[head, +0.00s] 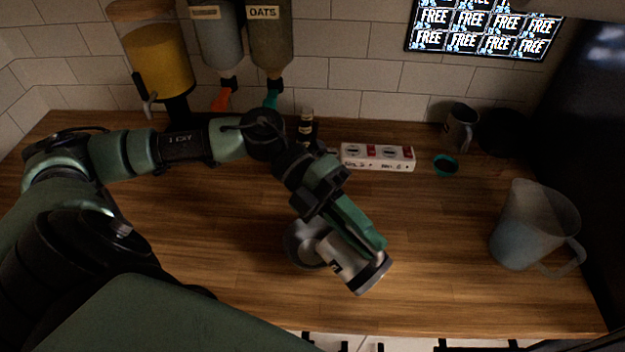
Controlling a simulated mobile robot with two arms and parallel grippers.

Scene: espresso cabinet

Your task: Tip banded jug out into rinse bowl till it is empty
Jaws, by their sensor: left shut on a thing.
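The silvery jug with a dark band (352,268) is in the middle of the head view, over the wooden counter. My left gripper (352,224) comes down from the upper left and is shut on it. The jug is strongly tilted, with its dark-edged end at the lower right. A grey rounded rim (290,243) shows at the jug's left; I cannot tell whether it is the rinse bowl or part of the jug. The jug's inside is hidden, and no pouring stream is visible. My right gripper is not in view.
A large translucent pitcher (530,228) stands at the right. Behind are a white labelled block (378,157), a small dark bottle (306,127), a small teal-rimmed dish (446,165) and a grey jug (458,128). Dispensers (158,60) hang at the back left. The front right counter is clear.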

